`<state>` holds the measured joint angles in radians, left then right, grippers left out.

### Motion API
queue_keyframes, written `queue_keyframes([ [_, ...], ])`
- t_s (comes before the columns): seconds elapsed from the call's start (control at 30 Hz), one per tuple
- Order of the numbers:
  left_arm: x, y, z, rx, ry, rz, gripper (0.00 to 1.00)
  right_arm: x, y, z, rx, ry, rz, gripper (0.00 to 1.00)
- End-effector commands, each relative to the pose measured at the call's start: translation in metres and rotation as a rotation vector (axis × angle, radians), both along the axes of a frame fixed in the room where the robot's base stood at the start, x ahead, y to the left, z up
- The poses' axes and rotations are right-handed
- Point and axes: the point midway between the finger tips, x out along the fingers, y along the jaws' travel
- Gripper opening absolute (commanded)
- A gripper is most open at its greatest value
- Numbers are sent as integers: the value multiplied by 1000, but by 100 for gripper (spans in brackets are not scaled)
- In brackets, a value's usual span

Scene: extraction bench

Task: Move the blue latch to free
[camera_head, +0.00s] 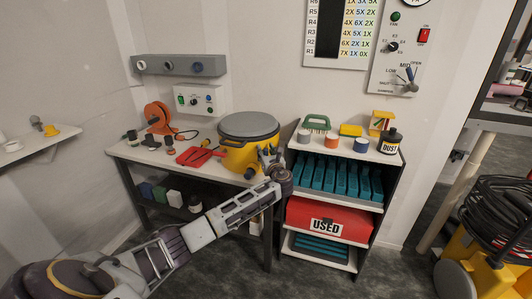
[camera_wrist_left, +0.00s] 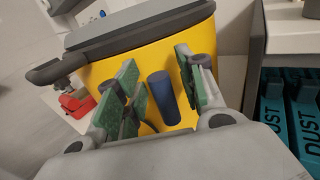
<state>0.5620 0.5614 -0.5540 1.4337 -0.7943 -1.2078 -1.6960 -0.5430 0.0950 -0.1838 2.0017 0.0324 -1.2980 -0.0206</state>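The blue latch (camera_wrist_left: 163,97) is a dark blue cylinder on the front of a yellow canister (camera_wrist_left: 104,70) in the left wrist view. The canister, with its grey lid (camera_head: 249,125), stands at the right end of the bench in the head view. My left gripper (camera_head: 267,158) is at the canister's right front side. In the wrist view my left gripper (camera_wrist_left: 162,92) is open, with its green-padded fingers on either side of the latch and visible gaps to it. My right gripper is not in view.
A shelf unit (camera_head: 346,151) with teal boxes and a red "USED" bin (camera_head: 325,221) stands close on the right. Floor is open in front.

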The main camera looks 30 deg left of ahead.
Motion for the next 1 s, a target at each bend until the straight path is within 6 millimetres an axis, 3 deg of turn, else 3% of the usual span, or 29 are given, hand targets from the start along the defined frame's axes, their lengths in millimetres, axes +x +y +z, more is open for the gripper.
queue_keyframes([
  [0.03,0,0,0,0,0,0,29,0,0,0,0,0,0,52],
  [0.27,0,0,0,0,0,-1,0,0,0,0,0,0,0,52],
  [0.67,-1,-1,0,-21,-33,-4,0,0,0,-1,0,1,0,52],
  [1.0,-4,0,-2,-104,-166,-6,0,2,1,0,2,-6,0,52],
])
